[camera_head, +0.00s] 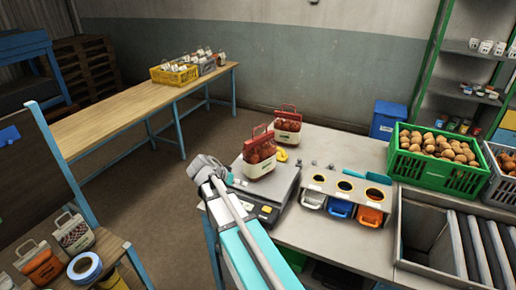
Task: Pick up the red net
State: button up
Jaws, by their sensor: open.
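A red net (262,143) with a red handle and a pale label band stands upright on the scale (241,191) at the left end of the grey bench. A second, similar red net (287,119) stands behind it on the bench. My gripper (203,165) is to the left of the scale, apart from both nets. It is open and looks empty, though its fingers are small and partly hidden by my own arm. An orange-red bag (40,262) with a pale band stands on a wooden table at the lower left.
Right of the scale is a holder (346,188) with round holes and coloured bins below. A green crate of round brown produce (437,179) and a grey divided tray (424,232) stand farther right. A long wooden table (120,108) at the back holds a yellow crate (174,76).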

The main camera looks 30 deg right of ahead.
aim_at(250, 141)
jog(key=w+d+r+m+t+h+p, duration=0.1)
jog(key=w+r+m+h+p, duration=0.3)
jog(key=r, duration=1)
jog(key=w+d+p, duration=0.1)
jog(key=w+p, duration=0.1)
jog(key=w, duration=0.2)
jog(key=shift+w+d+r+m+t+h+p, duration=0.2)
jog(key=shift+r+m+t+h+p, duration=0.1)
jog(key=shift+m+p, duration=0.1)
jog(key=shift+d+f, duration=0.15)
jog(key=b+x, duration=0.3)
jog(key=x, duration=0.4)
jog(key=shift+f, duration=0.15)
jog(key=shift+w+d+f, duration=0.1)
jog(key=shift+d, duration=0.5)
